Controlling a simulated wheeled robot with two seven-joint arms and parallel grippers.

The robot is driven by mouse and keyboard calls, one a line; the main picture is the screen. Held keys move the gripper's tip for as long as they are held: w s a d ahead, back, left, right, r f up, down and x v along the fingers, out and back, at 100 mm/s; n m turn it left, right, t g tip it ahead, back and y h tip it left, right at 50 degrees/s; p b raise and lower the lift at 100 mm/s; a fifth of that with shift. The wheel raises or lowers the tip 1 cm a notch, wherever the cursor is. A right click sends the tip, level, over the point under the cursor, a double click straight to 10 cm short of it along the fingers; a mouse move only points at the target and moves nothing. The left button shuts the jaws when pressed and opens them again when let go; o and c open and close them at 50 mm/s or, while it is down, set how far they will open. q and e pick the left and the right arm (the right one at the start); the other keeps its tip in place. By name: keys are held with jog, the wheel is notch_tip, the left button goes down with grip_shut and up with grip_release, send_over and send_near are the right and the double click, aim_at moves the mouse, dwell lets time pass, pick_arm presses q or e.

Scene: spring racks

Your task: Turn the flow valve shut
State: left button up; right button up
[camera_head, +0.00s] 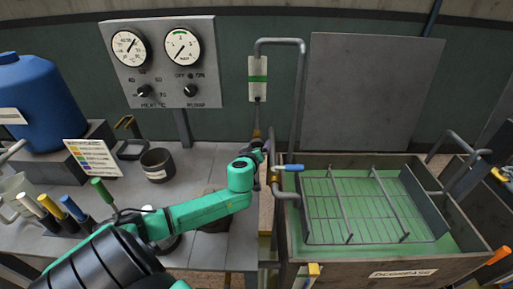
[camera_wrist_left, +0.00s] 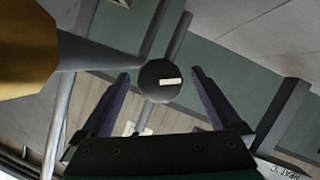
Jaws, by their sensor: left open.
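A small plate with a green stripe (camera_head: 257,78) hangs on the back wall by a bent grey pipe, with a small dark knob (camera_head: 258,98) below it. A blue lever handle (camera_head: 288,167) sits on the pipe over the tank. I cannot tell for sure which is the flow valve. My left gripper (camera_head: 258,134) is below the dark knob and left of the pipe. In the left wrist view its fingers (camera_wrist_left: 160,76) are open, with a round dark knob (camera_wrist_left: 158,88) bearing a white mark between them in the picture. Contact cannot be told. My right gripper is out of view.
A tank (camera_head: 462,262) with a wire rack (camera_head: 352,208) stands at right. A gauge panel (camera_head: 165,100) with two dials is at back left. A dark cup (camera_head: 158,165), several coloured handles and a blue drum (camera_head: 38,105) are on the left. A yellow-brown shape (camera_wrist_left: 25,45) is close in the wrist view.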

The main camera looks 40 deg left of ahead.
pick_arm(q)
jog(key=shift+s, duration=0.1)
jog(key=c, duration=1.3)
jog(key=shift+d, duration=0.1)
jog(key=shift+c, duration=0.2)
jog(key=shift+r, duration=0.1)
jog(key=shift+m+g+y, duration=0.55)
jog(key=shift+m+y, duration=0.1)
jog(key=shift+m, duration=0.5)
jog(key=shift+m+g+y, duration=0.55)
jog(key=shift+m+y, duration=0.1)
jog(key=shift+m, duration=0.5)
